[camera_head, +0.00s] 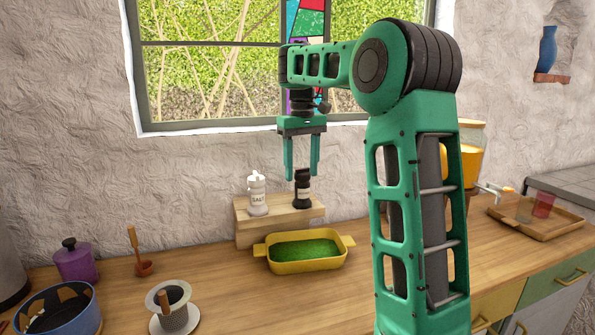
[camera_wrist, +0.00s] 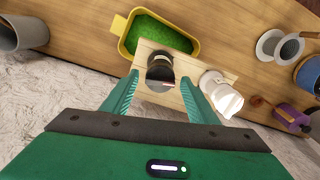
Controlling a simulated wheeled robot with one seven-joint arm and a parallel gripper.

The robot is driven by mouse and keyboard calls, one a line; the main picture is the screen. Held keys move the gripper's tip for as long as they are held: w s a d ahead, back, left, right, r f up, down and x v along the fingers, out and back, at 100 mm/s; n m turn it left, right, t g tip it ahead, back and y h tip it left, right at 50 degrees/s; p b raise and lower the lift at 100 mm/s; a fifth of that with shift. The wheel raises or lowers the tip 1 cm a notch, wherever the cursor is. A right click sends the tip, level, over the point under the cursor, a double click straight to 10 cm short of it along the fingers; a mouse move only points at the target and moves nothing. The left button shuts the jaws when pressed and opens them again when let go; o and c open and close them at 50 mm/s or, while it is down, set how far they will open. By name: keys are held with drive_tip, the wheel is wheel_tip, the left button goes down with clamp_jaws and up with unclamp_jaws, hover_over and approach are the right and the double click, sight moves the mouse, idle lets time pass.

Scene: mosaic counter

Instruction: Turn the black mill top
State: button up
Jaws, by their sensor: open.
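The black mill (camera_head: 303,190) stands upright on a small wooden riser (camera_head: 272,228) against the wall. In the wrist view the black mill (camera_wrist: 160,72) lies between and just beyond the fingertips, seen from above. My gripper (camera_head: 301,172) points down over the mill with its fingers open, one on each side. In the wrist view my gripper (camera_wrist: 160,88) shows a gap around the mill, and no clear contact is seen. The white salt mill (camera_head: 257,193) stands to the left on the same riser; in the wrist view the salt mill (camera_wrist: 222,95) is close to the right finger.
A yellow dish (camera_head: 305,265) with green contents sits in front of the riser. To the left are a purple pot (camera_head: 76,262), a blue pan (camera_head: 75,318) and a strainer (camera_head: 173,318). A wooden tray (camera_head: 530,224) lies far right. The window and wall are behind.

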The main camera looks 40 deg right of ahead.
drive_tip(key=shift+c, duration=0.4)
drive_tip(key=c, duration=1)
drive_tip(key=shift+a, duration=0.2)
drive_tip(key=shift+d, duration=0.1)
drive_tip(key=m, duration=0.4)
drive_tip(key=shift+m, duration=2.8)
